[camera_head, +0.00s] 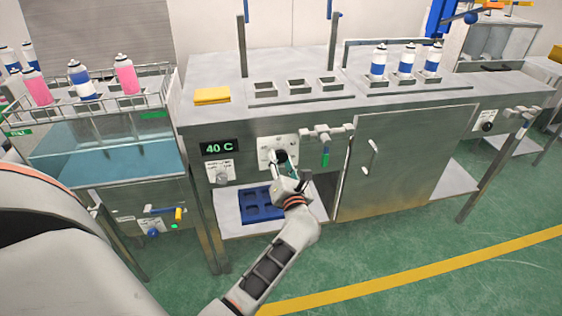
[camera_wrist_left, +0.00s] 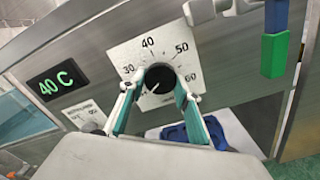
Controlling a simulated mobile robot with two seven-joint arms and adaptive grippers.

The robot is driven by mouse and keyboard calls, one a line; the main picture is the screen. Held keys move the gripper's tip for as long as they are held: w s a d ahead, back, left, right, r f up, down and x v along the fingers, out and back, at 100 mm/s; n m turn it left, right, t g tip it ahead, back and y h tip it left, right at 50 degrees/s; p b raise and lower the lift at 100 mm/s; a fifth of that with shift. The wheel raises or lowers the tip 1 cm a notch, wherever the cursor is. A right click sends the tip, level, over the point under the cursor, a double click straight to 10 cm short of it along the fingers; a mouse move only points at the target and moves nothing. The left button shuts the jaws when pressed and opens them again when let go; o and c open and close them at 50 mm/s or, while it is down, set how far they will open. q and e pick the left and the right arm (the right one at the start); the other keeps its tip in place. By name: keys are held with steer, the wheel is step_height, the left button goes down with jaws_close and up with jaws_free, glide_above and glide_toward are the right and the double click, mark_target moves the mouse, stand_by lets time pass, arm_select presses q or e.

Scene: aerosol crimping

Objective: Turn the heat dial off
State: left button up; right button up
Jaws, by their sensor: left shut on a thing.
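The black heat dial (camera_head: 281,155) sits on a white scale plate on the steel bench front. In the left wrist view the dial (camera_wrist_left: 158,77) has marks 30, 40, 50 and 60 around it, and its white pointer line appears to aim at the lower left. My left gripper (camera_head: 284,163) is shut on the dial, with one teal-and-white finger on each side of it in the left wrist view (camera_wrist_left: 160,85). The green display (camera_head: 220,147) reads 40 C. My right gripper is not in view.
A lever with a green handle (camera_head: 325,158) hangs right of the dial. A smaller knob plate (camera_head: 220,171) is below the display. A blue tray (camera_head: 245,205) lies on the shelf below. A water bath (camera_head: 95,160) stands left, a closed cabinet door (camera_head: 400,160) right.

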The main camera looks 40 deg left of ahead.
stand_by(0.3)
arm_select(q)
steer(key=o, duration=1.1)
steer(key=v, duration=0.7)
steer(key=shift+s+d, duration=0.2)
